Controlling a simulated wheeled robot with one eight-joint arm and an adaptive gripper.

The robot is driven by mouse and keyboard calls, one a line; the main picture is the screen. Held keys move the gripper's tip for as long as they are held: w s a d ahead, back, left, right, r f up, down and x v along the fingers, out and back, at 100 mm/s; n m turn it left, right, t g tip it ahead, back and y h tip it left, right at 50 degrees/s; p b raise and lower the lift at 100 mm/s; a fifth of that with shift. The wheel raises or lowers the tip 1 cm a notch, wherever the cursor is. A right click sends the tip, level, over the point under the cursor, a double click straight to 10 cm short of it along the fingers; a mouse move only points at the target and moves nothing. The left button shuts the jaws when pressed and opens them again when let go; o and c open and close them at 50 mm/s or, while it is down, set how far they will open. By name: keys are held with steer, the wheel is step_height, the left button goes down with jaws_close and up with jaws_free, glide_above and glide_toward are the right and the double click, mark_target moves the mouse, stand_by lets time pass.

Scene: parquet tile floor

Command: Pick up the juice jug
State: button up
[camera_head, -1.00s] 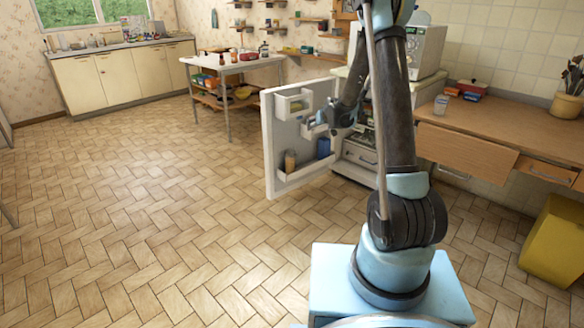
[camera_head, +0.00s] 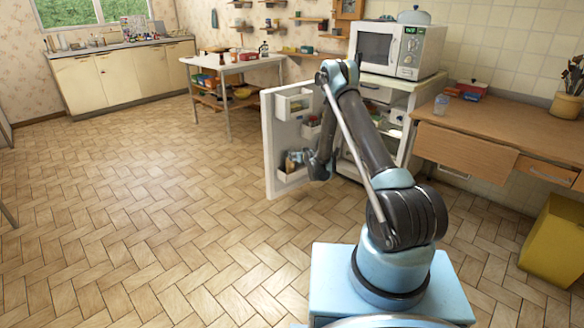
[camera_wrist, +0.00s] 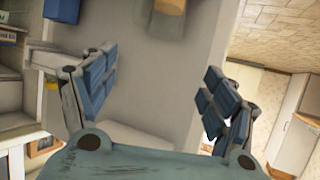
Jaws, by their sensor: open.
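The likely juice jug, a brownish-orange container (camera_head: 290,164), stands in the lower bin of the open fridge door (camera_head: 268,150). It also shows in the wrist view (camera_wrist: 168,14), blurred and cut off by the top edge, so its shape and handle cannot be told. My gripper (camera_head: 300,157) is low by the door's inner face, close to the container and partly over it. In the wrist view my gripper (camera_wrist: 158,80) is open, its blue-padded fingers wide apart with nothing between them. The container lies beyond the fingertips, apart from them.
A blue container (camera_wrist: 62,10) is at upper left in the wrist view. The fridge body stands right of the door with a microwave (camera_head: 390,48) on top. A wooden desk (camera_head: 500,135) is at the right. The parquet floor left of the door is clear.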

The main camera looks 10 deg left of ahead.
steer(key=f, duration=0.1)
glide_above(293, 163)
steer(key=w+a, duration=0.1)
step_height(293, 163, down, 6)
steer(key=shift+a+f, duration=0.15)
steer(key=shift+f, duration=0.1)
stand_by(0.4)
jaws_close()
